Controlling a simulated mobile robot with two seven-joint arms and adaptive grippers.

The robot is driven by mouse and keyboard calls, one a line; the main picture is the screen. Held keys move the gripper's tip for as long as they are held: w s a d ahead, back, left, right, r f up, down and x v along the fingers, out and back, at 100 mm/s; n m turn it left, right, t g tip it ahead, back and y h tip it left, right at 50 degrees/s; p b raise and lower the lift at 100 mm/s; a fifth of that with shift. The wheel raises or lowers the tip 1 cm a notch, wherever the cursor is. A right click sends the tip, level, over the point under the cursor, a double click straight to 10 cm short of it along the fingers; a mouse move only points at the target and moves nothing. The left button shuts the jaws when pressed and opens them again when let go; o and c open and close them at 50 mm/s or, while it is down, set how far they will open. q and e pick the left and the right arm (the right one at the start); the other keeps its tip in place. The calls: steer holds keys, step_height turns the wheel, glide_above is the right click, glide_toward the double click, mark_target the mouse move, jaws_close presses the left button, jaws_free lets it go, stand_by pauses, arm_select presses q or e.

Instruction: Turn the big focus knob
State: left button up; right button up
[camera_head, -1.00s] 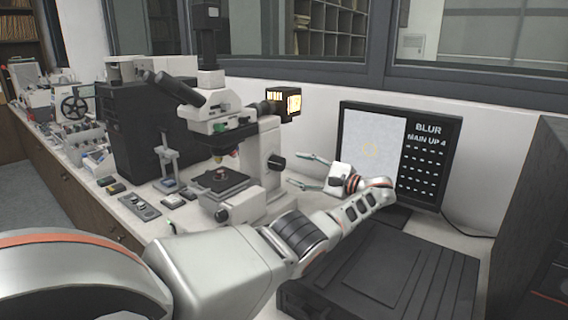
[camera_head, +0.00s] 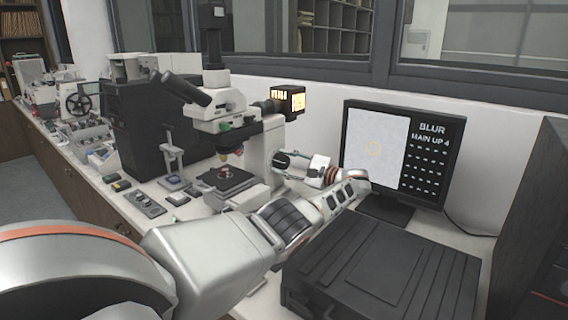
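The white microscope (camera_head: 257,150) stands on the bench. Its big focus knob (camera_head: 281,161) is a dark round knob on the right side of the stand. My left gripper (camera_head: 284,165) comes from the right, with one finger above the knob and one below it. The fingers are spread around the knob; I cannot tell whether either touches it. The monitor (camera_head: 452,150) to the right reads "BLUR" and "MAIN UP 4", with a faint yellow ring on its pale picture. My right gripper is not in view.
A black ridged case (camera_head: 385,270) lies in front of the monitor. A dark tower (camera_head: 145,130) stands behind the microscope on the left. Small dark items (camera_head: 146,204) lie on the bench before the microscope. A dark cabinet (camera_head: 535,220) stands at the far right.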

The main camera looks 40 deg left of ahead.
arm_select(q)
steer(key=c, duration=0.5)
steer(key=shift+o, duration=0.2)
steer(key=shift+m, duration=0.4)
steer(key=m, duration=0.4)
steer(key=shift+m, duration=0.3)
steer(key=m+p, duration=0.1)
steer(key=m, duration=0.4)
steer(key=shift+w+r+m, duration=0.1)
steer(key=shift+m, duration=0.2)
steer(key=m+p, duration=0.1)
steer(key=m, duration=0.5)
steer(key=shift+m+t, duration=0.3)
steer(key=m, duration=0.3)
steer(key=m+p, duration=0.1)
steer(key=m, duration=0.1)
steer(key=shift+m+t+y, duration=0.3)
steer(key=shift+m, duration=0.1)
